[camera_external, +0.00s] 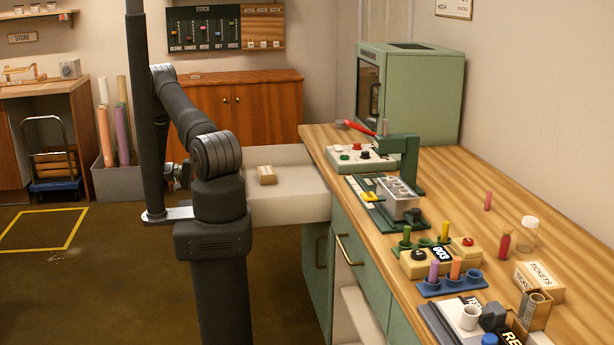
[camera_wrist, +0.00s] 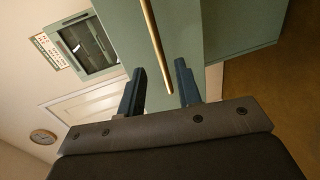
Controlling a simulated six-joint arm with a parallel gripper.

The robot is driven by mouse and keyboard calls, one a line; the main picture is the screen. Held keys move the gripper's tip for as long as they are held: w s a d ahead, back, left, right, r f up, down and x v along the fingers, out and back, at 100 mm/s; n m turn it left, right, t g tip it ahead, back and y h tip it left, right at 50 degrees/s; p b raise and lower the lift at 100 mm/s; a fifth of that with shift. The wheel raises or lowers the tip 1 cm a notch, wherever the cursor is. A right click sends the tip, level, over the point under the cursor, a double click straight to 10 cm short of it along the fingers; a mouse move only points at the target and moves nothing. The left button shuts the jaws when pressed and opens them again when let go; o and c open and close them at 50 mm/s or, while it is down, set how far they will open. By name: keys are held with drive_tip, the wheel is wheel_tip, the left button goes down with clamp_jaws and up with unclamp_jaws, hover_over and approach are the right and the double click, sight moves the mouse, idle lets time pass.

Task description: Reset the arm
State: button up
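My gripper (camera_wrist: 160,68) shows in the wrist view with its two dark fingers apart. A gap shows between them and nothing is clamped. A long brass handle (camera_wrist: 154,45) on a pale green front runs down into the gap between the fingers; I cannot tell whether they touch it. In the external view my arm stands upright in the left half and folds back down. Its gripper end (camera_external: 180,174) shows only partly at the left of the arm, and its fingers are mostly hidden there.
A pulled-out drawer (camera_external: 290,206) beside my arm holds a small cardboard box (camera_external: 267,175). The wooden counter (camera_external: 440,170) at right carries a green press (camera_external: 408,160), a control box (camera_external: 362,158), pigment tubes and a green oven (camera_external: 410,95). The floor at left is mostly open.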

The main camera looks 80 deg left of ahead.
drive_tip(key=shift+x, duration=2.55)
drive_tip(key=shift+s+r, duration=0.1)
drive_tip(key=shift+s, duration=0.05)
drive_tip(key=v, duration=1.7)
drive_tip(key=shift+s, duration=0.1)
drive_tip(key=shift+x, duration=9.3)
drive_tip(key=shift+r, duration=0.1)
